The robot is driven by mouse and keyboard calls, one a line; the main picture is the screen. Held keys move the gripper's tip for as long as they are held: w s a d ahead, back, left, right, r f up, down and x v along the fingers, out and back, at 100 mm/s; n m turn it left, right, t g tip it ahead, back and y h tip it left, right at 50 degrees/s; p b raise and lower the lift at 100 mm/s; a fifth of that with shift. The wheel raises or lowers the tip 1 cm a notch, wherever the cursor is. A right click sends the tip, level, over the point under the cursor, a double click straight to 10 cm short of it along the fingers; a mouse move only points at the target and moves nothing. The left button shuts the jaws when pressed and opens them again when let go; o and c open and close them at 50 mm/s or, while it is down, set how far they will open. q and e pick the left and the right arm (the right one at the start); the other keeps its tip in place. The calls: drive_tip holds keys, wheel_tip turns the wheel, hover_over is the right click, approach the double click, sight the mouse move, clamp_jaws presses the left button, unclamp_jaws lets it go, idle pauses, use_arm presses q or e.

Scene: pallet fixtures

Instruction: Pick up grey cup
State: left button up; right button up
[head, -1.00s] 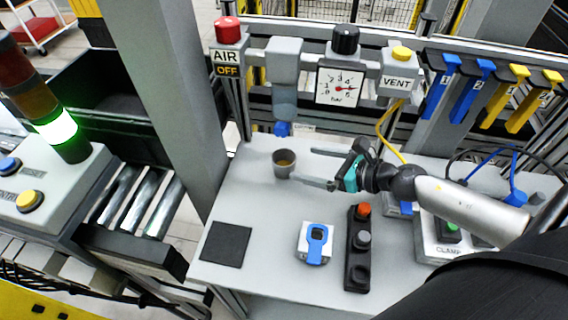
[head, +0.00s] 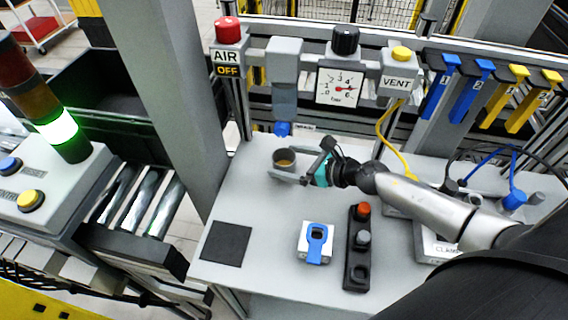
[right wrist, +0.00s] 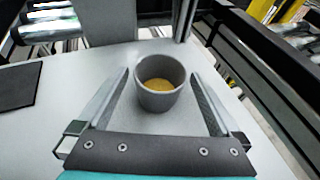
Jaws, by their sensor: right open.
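The grey cup (head: 284,160) stands upright on the light grey table, near its back left. It also shows in the right wrist view (right wrist: 160,84), with something yellow-brown inside at the bottom. My right gripper (head: 291,166) is open, low over the table, reaching in from the right. In the right wrist view its two fingers (right wrist: 160,90) lie one on each side of the cup, with a gap visible on both sides. My left gripper is not in view.
A dark square mat (head: 226,243), a blue-and-white device (head: 316,243) and a black button strip (head: 358,250) lie on the table in front. A gauge panel (head: 339,86) and a grey post (head: 185,100) stand behind and left.

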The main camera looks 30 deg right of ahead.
drive_tip(key=c, duration=1.5)
